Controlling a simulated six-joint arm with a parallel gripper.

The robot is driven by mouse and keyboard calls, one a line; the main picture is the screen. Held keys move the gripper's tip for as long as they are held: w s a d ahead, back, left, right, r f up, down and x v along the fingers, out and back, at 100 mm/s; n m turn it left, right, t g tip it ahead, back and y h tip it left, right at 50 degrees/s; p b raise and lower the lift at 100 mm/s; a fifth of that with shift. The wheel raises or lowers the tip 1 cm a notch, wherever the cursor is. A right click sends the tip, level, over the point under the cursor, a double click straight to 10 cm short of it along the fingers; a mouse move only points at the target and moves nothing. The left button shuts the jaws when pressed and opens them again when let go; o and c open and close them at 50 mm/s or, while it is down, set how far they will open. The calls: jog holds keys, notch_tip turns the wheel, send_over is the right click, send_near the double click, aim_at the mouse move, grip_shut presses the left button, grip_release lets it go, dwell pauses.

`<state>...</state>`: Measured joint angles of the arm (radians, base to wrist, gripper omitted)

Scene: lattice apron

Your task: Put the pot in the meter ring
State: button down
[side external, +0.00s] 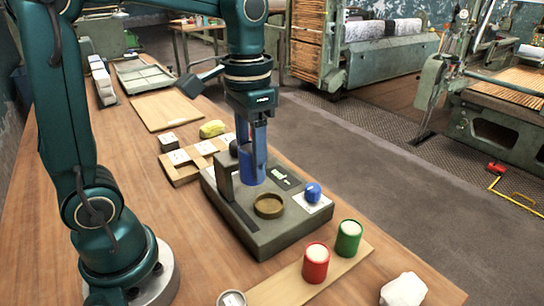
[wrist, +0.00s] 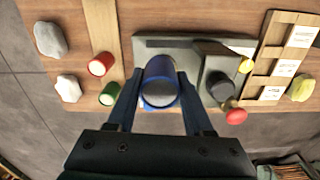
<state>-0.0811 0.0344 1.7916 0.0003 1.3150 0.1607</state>
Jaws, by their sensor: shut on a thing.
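The blue pot (side external: 252,168) is held upright between the fingers of my gripper (side external: 251,140). It hangs over the grey meter (side external: 262,243), beside its upright post, and appears above the deck. In the wrist view the blue pot (wrist: 160,82) sits between both fingers, with its pale top toward the camera. The meter ring (side external: 268,206), a brown round rim, lies on the meter's deck, nearer the side camera than the pot. The pot is apart from the ring. The ring is not seen in the wrist view, where the pot covers part of the meter (wrist: 150,43).
A red pot (side external: 316,263) and a green pot (side external: 347,239) stand on a wooden board. A blue knob (side external: 313,192) is at the meter's right. A white lump (side external: 402,290) lies at the front. A compartmented wooden tray (side external: 181,176) and yellow lump (side external: 212,129) are behind.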

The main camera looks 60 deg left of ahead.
jog(key=w+f, duration=0.1)
jog(key=f, duration=0.2)
jog(key=w+f, duration=0.1)
jog(key=f, duration=0.2)
jog(key=w+f, duration=0.1)
jog(key=f, duration=0.2)
jog(key=shift+w+a, duration=0.35)
jog(key=shift+f, duration=0.2)
jog(key=shift+c, duration=1.4)
grip_release()
jog(key=shift+r, duration=0.1)
